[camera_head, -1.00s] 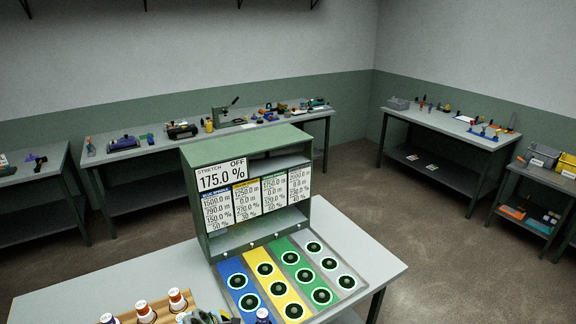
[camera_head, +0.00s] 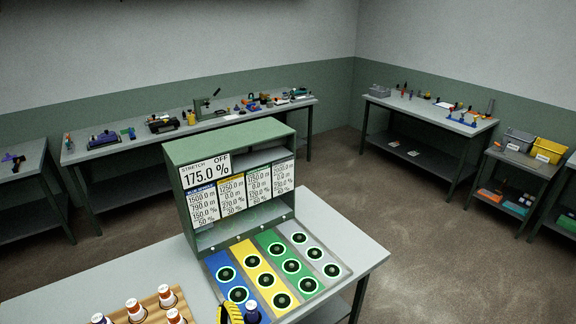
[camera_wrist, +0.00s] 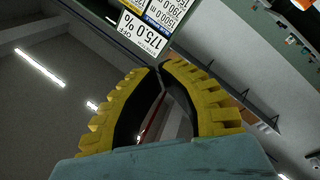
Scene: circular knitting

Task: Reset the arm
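My gripper (camera_head: 230,312) shows at the bottom edge of the head view as a yellow and black shape, mostly cut off. In the wrist view its two ridged yellow fingers (camera_wrist: 160,66) curve in until their tips meet or nearly meet, with nothing seen between them. A dark blue bobbin with a white top (camera_head: 252,312) stands just right of the gripper in the head view. I cannot tell whether they touch. The wrist view is tilted and shows the display (camera_wrist: 146,34) upside down beyond the fingertips.
A green cabinet (camera_head: 228,142) with the display stands on the grey table (camera_head: 345,238). Blue, yellow, green and grey lanes with ringed round spots (camera_head: 292,266) lie before it. A wooden rack (camera_head: 150,312) holds several white-topped bobbins at lower left. Side benches line the walls.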

